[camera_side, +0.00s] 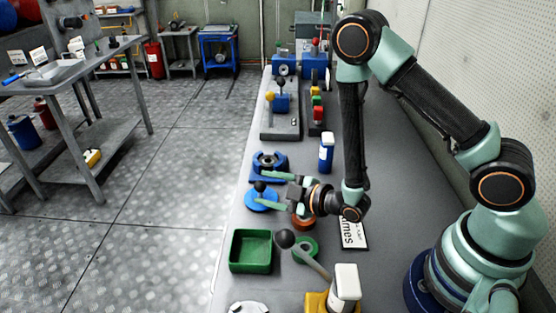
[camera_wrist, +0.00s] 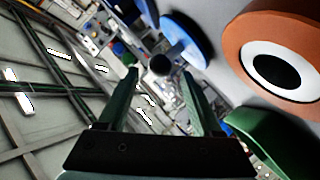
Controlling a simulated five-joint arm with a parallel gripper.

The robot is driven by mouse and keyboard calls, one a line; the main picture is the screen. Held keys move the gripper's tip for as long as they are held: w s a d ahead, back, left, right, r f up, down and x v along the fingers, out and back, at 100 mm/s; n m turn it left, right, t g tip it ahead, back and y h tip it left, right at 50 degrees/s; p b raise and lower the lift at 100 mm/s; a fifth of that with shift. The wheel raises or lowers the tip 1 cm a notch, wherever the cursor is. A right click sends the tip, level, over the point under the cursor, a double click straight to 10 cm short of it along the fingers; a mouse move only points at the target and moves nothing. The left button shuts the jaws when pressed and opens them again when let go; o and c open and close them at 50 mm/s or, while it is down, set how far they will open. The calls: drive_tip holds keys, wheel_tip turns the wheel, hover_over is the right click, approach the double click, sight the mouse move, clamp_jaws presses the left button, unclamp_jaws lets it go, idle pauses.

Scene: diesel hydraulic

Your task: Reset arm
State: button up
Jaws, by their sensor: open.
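My gripper (camera_side: 268,190) is low over the workbench, reaching left from my arm. Its two green fingers are spread apart, also in the wrist view (camera_wrist: 159,78). A black ball knob (camera_side: 260,186) on a short stem rises from a blue disc (camera_side: 262,201). In the wrist view the knob (camera_wrist: 160,64) appears between the fingertips, with a gap on each side, and the blue disc (camera_wrist: 188,38) lies beyond it. I cannot tell how deep the knob sits between the fingers. Nothing is gripped.
An orange ring (camera_side: 303,222) sits just below my wrist, with a green ring (camera_side: 306,249) and green tray (camera_side: 233,252) nearer the camera. A blue holder (camera_side: 268,164), a blue bottle (camera_side: 326,153) and a ball-topped lever (camera_side: 286,239) stand nearby. Bench right of the bottle is clear.

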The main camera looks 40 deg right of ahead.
drive_tip(key=shift+w+d+r+m+g+h, duration=0.15)
drive_tip(key=shift+w+m+g+h, duration=0.15)
drive_tip(key=shift+w+m+g, duration=0.6)
drive_tip(key=shift+s+d+r+g+h, duration=0.1)
drive_tip(key=shift+s+r+g+h, duration=0.15)
drive_tip(key=shift+g, duration=0.65)
drive_tip(key=shift+s+d+r+m+g, duration=0.2)
drive_tip(key=shift+s+r+m+g, duration=0.15)
drive_tip(key=shift+g, duration=0.35)
drive_tip(key=s+d+r+m+g+h, duration=0.1)
drive_tip(key=s+d+r+m+g, duration=0.2)
drive_tip(key=r, duration=0.8)
drive_tip(key=s+d+r+m+h, duration=0.1)
drive_tip(key=s+d+r+m, duration=0.4)
drive_tip(key=s+r, duration=0.4)
drive_tip(key=shift+s+d+m+g, duration=0.15)
drive_tip(key=shift+s+m+g, duration=0.25)
drive_tip(key=shift+s, duration=0.4)
